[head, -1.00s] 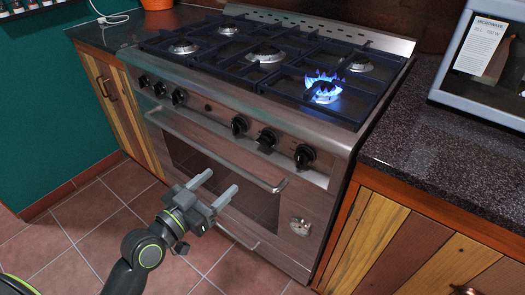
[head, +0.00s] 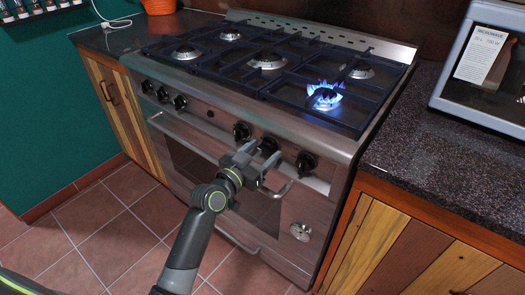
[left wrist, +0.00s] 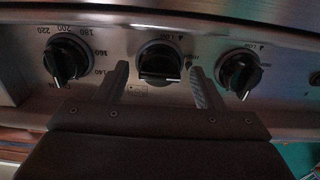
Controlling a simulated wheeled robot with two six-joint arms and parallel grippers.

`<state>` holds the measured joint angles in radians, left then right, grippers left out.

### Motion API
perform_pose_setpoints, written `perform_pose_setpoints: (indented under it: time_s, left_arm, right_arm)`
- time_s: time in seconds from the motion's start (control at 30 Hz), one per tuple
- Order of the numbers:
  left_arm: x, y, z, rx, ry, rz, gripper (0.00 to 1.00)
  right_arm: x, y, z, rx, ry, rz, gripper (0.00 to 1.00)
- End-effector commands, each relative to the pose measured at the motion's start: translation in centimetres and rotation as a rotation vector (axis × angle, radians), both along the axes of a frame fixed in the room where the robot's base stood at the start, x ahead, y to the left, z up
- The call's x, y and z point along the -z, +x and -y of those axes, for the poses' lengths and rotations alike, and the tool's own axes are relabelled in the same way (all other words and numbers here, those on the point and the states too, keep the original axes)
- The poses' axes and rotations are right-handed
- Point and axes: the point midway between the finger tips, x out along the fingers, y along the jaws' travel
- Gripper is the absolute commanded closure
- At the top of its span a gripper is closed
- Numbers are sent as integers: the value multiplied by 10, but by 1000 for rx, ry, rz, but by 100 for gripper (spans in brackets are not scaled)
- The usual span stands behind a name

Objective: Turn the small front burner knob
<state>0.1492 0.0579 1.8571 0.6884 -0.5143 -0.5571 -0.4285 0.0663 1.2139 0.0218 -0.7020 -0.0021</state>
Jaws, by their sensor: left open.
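The stove's front panel has a right-hand group of three black knobs. The middle knob (head: 268,145) of that group is partly hidden by my gripper in the head view. My left gripper (head: 262,154) is open in front of it. In the left wrist view, its fingers stand on either side of the black middle knob (left wrist: 160,64), with small gaps; I cannot tell whether they touch it. A knob with temperature numbers (left wrist: 66,60) is left of the fingers there. Another knob (left wrist: 240,72) is on the right. The right gripper is not in view.
The front right burner (head: 325,96) burns with a blue flame above the panel. The oven handle (head: 200,148) runs just below the knobs, near my gripper. A microwave (head: 480,105) stands on the dark counter (head: 430,155) at the right.

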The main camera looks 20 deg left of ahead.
Motion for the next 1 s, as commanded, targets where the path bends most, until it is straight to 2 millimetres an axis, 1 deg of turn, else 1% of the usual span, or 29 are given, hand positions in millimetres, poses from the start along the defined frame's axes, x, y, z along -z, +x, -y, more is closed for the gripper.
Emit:
perform_pose_setpoints:
  time_s: [0.1, 0.37, 0.7, 1.0]
  left_arm:
    - [0, 4, 2, 0, 0, 1, 39]
    - [0, 5, 2, 0, 0, 0, 39]
    - [0, 5, 2, 0, 0, 0, 83]
    - [0, 5, 2, 0, -32, -13, 83]
  right_arm:
    - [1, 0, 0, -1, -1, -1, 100]
    - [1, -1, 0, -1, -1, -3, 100]
    - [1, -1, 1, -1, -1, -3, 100]
    - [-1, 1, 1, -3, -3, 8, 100]
